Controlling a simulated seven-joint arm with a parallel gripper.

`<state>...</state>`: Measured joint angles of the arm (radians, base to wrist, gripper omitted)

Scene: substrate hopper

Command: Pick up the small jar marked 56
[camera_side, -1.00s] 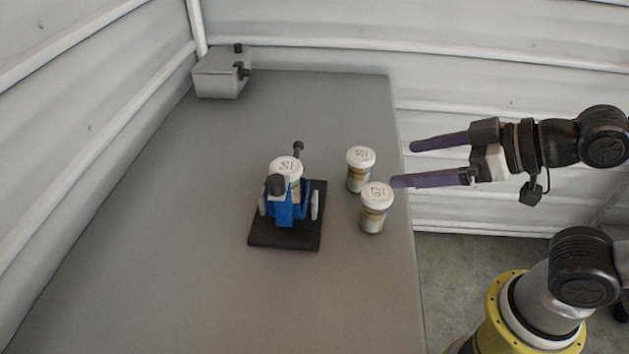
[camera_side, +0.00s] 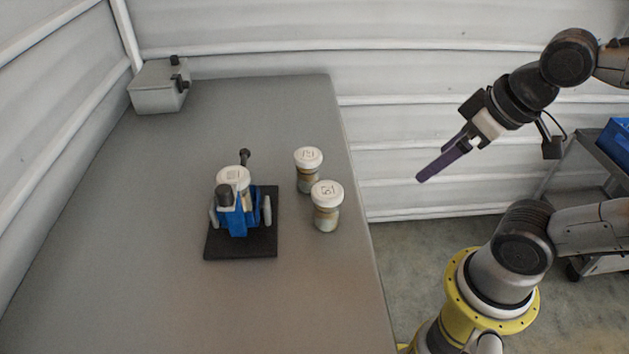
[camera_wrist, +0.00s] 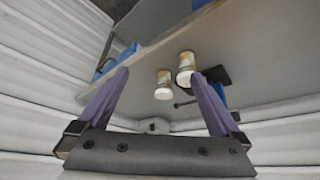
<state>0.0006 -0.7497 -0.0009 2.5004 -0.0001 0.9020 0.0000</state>
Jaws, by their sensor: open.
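Two small jars with white lids stand upright and close together near the table's right edge: a rear jar (camera_side: 308,170) and a front jar (camera_side: 326,207). A third white-lidded jar (camera_side: 234,178) sits in a blue holder (camera_side: 238,220) on a black base plate. The lids carry dark marks, too small to read surely, so I cannot tell which jar is 56. My gripper (camera_side: 424,177) is open and empty, off the table's right side, its purple fingers pointing down-left. In the wrist view, two jars (camera_wrist: 163,86) (camera_wrist: 185,70) appear between the fingers, farther off.
The grey table (camera_side: 150,290) has free room in front and behind the holder. A grey box (camera_side: 158,88) with dark fittings stands at the far left corner. A dark post (camera_side: 244,158) rises behind the holder. A cart (camera_side: 600,165) with a blue bin stands at right.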

